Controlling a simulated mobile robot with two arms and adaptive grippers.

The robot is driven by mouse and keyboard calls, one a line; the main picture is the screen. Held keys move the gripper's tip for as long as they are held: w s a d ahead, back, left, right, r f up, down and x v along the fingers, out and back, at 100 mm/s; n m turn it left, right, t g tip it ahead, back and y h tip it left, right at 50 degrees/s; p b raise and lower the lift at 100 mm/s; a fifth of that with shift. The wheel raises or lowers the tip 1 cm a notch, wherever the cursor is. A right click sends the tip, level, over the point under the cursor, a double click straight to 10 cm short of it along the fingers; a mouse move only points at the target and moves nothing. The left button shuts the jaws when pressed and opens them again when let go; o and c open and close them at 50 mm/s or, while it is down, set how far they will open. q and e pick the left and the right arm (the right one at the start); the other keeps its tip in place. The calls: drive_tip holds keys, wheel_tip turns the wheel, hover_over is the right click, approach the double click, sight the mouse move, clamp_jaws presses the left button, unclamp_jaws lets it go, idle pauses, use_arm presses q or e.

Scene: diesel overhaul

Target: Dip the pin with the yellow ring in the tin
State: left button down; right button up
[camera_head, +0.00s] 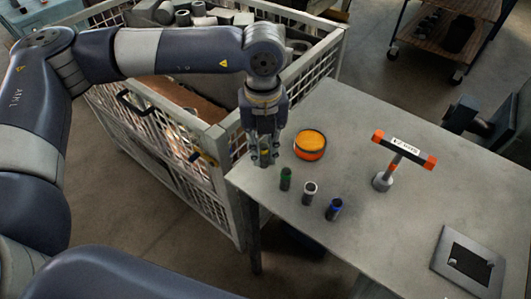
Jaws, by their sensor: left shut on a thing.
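My left gripper (264,158) points down at the table's left corner, just left of the tin. It is shut on a dark pin with a yellow ring (264,150), mostly hidden between the fingers. The pin is upright; I cannot tell whether its lower end touches the table. The round tin (310,154) has an orange band and is open, with orange-yellow contents. My right gripper is not in view.
Pins with a green ring (285,180), a white ring (309,192) and a blue ring (334,209) stand in front of the tin. A labelled orange-ended T-shaped stand (395,160) and a framed dark plate (468,262) are to the right. A mesh crate (205,160) stands left of the table (400,225).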

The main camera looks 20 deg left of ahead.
use_arm(q)
drive_tip(key=w+d+r+h+p, duration=0.4)
drive_tip(key=w+d+r+p, duration=0.35)
drive_tip(key=w+p, duration=0.35)
drive_tip(key=shift+t, duration=0.3)
drive_tip(key=shift+d+f+b, duration=0.2)
drive_tip(key=shift+f+b, duration=1.6)
drive_tip(key=shift+f, duration=1.55)
drive_tip(key=shift+s+f+b, duration=0.1)
drive_tip(key=shift+f+b, duration=0.4)
drive_tip(key=shift+f, duration=0.2)
drive_tip(key=shift+r+p, duration=0.8)
drive_tip(key=shift+r, duration=0.35)
drive_tip(key=shift+r+p, duration=1.4)
drive_tip(key=shift+r, duration=1)
